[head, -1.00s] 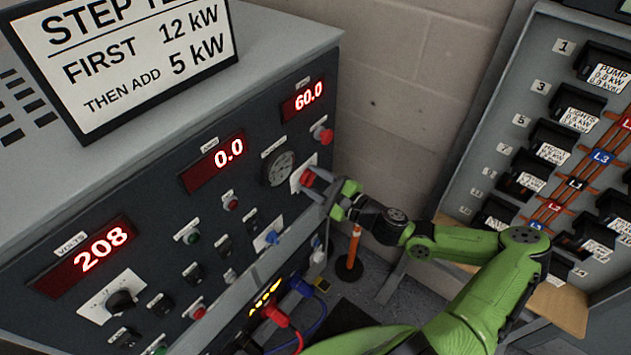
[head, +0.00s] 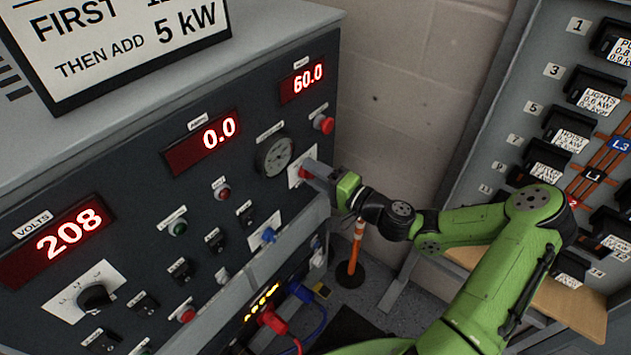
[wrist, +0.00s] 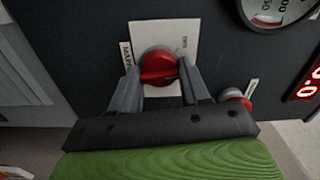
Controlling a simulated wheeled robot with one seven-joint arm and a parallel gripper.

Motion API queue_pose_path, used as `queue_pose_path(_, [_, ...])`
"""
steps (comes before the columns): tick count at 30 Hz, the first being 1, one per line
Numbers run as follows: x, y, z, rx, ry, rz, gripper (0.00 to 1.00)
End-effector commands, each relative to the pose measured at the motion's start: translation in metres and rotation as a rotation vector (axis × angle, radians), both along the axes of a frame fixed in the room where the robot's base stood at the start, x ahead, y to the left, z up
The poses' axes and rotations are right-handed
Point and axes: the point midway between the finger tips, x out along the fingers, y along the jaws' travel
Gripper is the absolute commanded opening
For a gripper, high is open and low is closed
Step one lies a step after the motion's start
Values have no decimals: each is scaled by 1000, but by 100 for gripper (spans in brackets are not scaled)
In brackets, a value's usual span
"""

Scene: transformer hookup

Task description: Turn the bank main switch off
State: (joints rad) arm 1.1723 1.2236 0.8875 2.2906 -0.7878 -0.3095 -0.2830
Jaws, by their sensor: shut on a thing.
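The bank main switch is a red rotary knob (wrist: 158,64) on a white plate (wrist: 190,32) with a label that reads partly "MAIN". In the wrist view its grip bar lies roughly level across the picture. In the head view the red knob (head: 304,173) shows only in part, at the right of the dark panel below the 60.0 display. My gripper (wrist: 158,80) has one grey finger on each side of the knob and is shut on it. In the head view my gripper (head: 309,172) hides part of the knob and plate.
A red push button (head: 323,123) sits just above, and a round dial (head: 275,155) to the left. A grey rail (head: 285,245) runs along the panel below. An orange post (head: 356,243) stands near my forearm. A breaker cabinet (head: 490,130) is at right.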

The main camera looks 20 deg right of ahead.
Motion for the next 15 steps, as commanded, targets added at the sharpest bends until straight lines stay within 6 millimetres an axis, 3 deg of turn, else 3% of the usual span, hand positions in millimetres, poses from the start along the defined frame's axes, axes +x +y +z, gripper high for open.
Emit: queue_pose_path(15, [0, 1, -5, -368, -266, 2, 15])
